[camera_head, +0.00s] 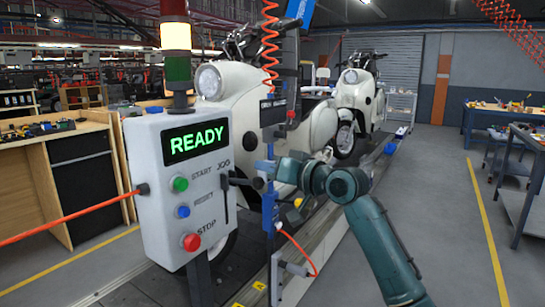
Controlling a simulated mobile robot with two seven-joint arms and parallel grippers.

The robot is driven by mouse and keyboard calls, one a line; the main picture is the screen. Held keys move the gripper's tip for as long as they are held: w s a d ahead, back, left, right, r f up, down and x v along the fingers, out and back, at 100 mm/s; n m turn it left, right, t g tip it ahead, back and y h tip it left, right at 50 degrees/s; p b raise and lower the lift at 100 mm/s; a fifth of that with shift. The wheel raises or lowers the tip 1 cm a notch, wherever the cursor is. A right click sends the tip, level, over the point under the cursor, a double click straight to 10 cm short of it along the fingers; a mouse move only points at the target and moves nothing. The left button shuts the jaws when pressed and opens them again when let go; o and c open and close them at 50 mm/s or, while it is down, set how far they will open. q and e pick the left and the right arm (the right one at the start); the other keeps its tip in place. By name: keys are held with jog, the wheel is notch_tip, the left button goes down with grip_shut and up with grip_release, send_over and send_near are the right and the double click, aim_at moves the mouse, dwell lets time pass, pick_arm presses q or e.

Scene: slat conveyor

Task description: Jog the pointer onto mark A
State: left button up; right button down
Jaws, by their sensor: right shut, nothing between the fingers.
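The grey control box (140,180) stands at left centre. Its screen (196,142) reads READY in green. A black lever with a round knob (258,184) sticks out to the right beside the word JOG and its dark slot (225,207). My right gripper (262,168) is shut and empty, close to the knob. I cannot tell whether it touches the knob. My left gripper is out of view. I cannot make out the pointer or mark A for certain. A small yellow label (260,286) lies on the conveyor edge, too small to read surely.
The box carries green START (180,184), blue RESET (183,211) and red STOP (191,242) buttons. A stack light (176,37) tops it. Cream scooters (235,85) stand on the slat conveyor behind. An orange cable (70,217) runs left.

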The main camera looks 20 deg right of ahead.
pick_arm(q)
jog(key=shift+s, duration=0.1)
pick_arm(e)
jog(key=shift+s+a+f, duration=0.1)
jog(key=shift+s+f, duration=0.2)
jog(key=shift+f, duration=0.15)
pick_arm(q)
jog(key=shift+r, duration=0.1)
